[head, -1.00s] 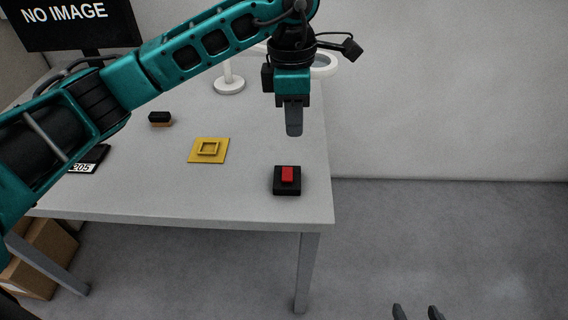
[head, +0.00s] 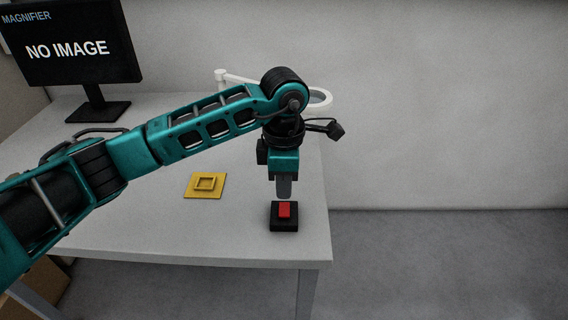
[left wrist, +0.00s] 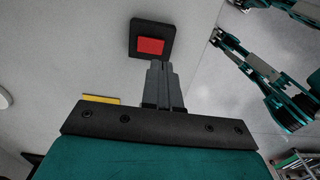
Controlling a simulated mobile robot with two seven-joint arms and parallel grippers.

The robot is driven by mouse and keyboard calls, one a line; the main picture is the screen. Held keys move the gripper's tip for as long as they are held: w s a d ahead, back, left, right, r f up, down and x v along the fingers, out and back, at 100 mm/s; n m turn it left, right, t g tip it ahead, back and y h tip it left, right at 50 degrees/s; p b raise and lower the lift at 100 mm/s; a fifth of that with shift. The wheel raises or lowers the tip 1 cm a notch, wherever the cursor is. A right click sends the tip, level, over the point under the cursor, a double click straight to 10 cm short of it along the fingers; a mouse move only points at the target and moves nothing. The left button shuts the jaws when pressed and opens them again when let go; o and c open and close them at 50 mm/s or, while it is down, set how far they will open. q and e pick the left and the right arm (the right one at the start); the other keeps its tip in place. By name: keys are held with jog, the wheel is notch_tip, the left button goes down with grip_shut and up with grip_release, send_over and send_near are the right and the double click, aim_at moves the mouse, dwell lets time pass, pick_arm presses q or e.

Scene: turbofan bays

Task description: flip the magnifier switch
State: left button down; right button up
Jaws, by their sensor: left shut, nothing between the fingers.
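The magnifier switch is a black box (head: 284,225) with a red rocker (head: 285,210), near the front right corner of the table. It also shows in the left wrist view (left wrist: 150,47), just beyond my fingertips. My left gripper (head: 284,194) is shut and empty, pointing down just above and behind the switch in the head view. Whether the fingertips touch it I cannot tell. The magnifier, with a white arm and ring lens (head: 320,97), stands behind my arm, partly hidden. The monitor (head: 68,45) reads "MAGNIFIER" and "NO IMAGE". My right gripper is not in the head view.
A yellow plate with a raised square frame (head: 205,186) lies left of the switch on the white table (head: 170,235). A cardboard box (head: 40,285) stands below the table at left. The table ends just right of the switch.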

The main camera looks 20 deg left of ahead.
aim_at(284, 214)
pick_arm(q)
notch_tip(284, 214, down, 6)
jog(key=shift+r, duration=0.15)
dwell(0.3)
